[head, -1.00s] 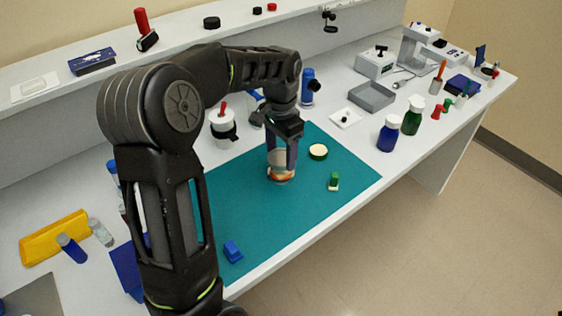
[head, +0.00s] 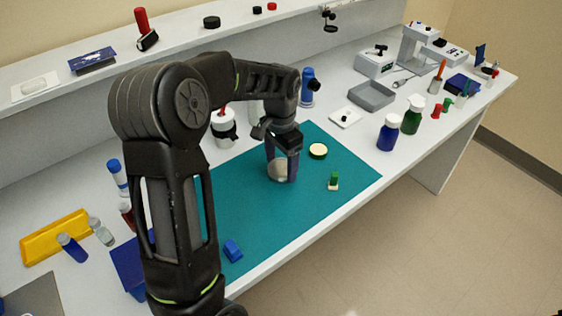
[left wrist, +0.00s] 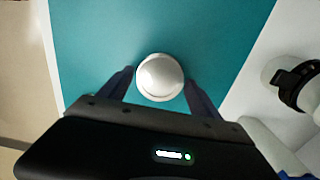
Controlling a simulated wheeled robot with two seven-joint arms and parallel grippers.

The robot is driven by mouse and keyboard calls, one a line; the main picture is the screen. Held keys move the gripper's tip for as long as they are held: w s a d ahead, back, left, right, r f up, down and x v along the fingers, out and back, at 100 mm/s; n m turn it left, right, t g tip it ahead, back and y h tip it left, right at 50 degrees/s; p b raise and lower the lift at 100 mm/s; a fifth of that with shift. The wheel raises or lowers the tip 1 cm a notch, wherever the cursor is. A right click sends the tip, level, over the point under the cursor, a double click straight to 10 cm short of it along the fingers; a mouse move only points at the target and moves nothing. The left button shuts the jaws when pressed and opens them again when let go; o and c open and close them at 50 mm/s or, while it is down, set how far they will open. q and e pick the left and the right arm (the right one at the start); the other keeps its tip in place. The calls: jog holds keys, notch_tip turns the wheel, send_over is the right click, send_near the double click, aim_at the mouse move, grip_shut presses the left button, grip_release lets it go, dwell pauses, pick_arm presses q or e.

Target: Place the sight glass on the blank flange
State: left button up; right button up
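A round, silvery, slightly domed piece, which I take for the sight glass (head: 280,171), is between the fingers of my left gripper (head: 281,176), low over the teal mat. In the left wrist view the sight glass (left wrist: 160,77) lies between the two fingertips of my left gripper (left wrist: 160,80), which seem to touch its sides. I see no blank flange clearly. Whatever is under the sight glass is hidden, so I cannot tell if it touches a flange or the mat. My right gripper is not in view.
A white container with a black band (head: 223,130) stands behind. Blue (head: 387,133) and green (head: 412,115) bottles stand right. The mat's front middle is clear.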

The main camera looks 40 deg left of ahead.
aim_at(281, 167)
pick_arm(q)
jog(key=shift+o, duration=0.8)
notch_tip(281, 167, up, 12)
jog(key=shift+r, duration=0.2)
dwell(0.6)
